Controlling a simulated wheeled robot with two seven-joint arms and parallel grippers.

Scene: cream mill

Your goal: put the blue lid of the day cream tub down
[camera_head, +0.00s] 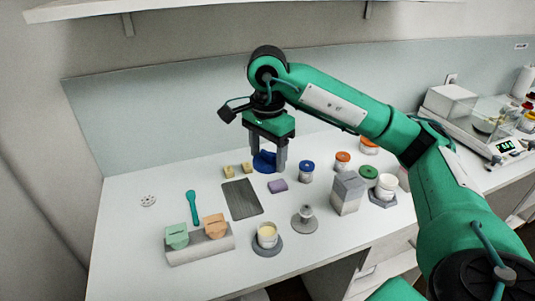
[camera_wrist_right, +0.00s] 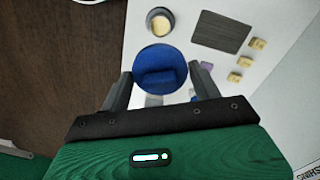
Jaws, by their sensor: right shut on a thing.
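The blue lid (camera_head: 264,158) is between the fingers of my right gripper (camera_head: 267,166), toward the back of the white table. My right gripper is shut on it. In the right wrist view the lid (camera_wrist_right: 160,66) shows as a blue disc with a raised grip bar, between the fingertips (camera_wrist_right: 160,80). Its height above the table is hard to tell. An open tub of pale cream (camera_head: 267,232) stands on a round grey coaster (camera_head: 268,250) at the front; an open tub also shows in the wrist view (camera_wrist_right: 160,20). My left gripper is not in view.
Near the lid are yellow blocks (camera_head: 229,171), a purple block (camera_head: 278,187), a dark mat (camera_head: 238,202) and a blue-topped jar (camera_head: 306,174). A grey box (camera_head: 347,195) stands right, a block holder (camera_head: 200,249) front left. The left back table is mostly clear.

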